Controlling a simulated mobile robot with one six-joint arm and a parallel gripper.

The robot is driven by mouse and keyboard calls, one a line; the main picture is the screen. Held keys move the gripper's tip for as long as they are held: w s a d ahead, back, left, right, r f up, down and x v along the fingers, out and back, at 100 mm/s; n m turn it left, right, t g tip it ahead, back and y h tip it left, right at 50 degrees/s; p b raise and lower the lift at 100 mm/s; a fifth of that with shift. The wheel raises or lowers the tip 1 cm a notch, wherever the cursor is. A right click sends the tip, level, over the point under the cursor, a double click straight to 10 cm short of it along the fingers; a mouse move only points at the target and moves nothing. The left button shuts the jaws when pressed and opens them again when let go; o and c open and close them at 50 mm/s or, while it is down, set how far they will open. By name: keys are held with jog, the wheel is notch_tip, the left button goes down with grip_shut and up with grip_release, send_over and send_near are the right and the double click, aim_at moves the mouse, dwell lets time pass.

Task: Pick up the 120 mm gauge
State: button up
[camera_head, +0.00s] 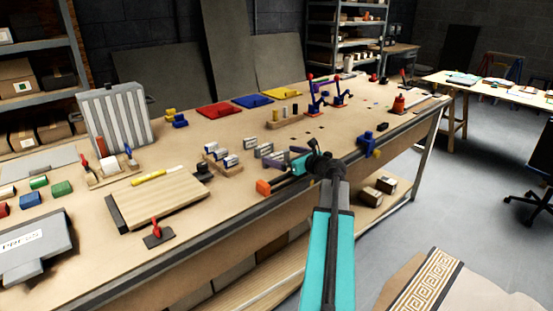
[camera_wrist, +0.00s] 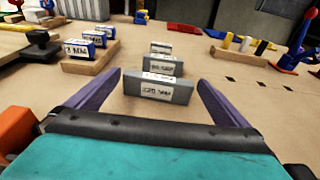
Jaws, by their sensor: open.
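A grey block gauge (camera_wrist: 158,88) with a white label stands upright on the bench in the wrist view. Its label is blurred and seems to read 120 or 220 MM. Two more grey labelled gauges stand behind it, a middle one (camera_wrist: 163,65) and a far one (camera_wrist: 161,48). My gripper (camera_wrist: 158,80) is open, its two purple fingers spread left and right of the nearest gauge, with gaps on both sides. In the head view, my gripper (camera_head: 281,166) is low over the bench near its front edge, beside the grey gauges (camera_head: 264,150), and partly hides them.
Blue-and-white labelled gauges sit in a wooden holder (camera_wrist: 92,64) to the left. A wooden block with coloured pegs (camera_wrist: 243,50) and toggle clamps (camera_head: 320,97) stand farther back. The bench's front edge (camera_head: 232,214) is close. Bare bench lies right of the gauges.

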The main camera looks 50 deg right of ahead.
aim_at(277, 153)
jog(key=shift+x, duration=1.8)
jog(key=shift+f, duration=0.1)
jog(key=shift+a, duration=0.1)
jog(key=c, duration=0.9)
jog(key=shift+c, duration=0.2)
jog(key=shift+r, duration=1.55)
jog(key=shift+s+r, duration=0.25)
jog(key=v, duration=0.5)
jog(key=f+b+v, duration=0.1)
jog(key=v, duration=0.4)
jog(key=b+v, duration=0.1)
jog(key=v, duration=0.4)
jog(key=shift+s+d+f, duration=0.15)
jog(key=shift+s+d, duration=0.15)
jog(key=shift+s, duration=0.15)
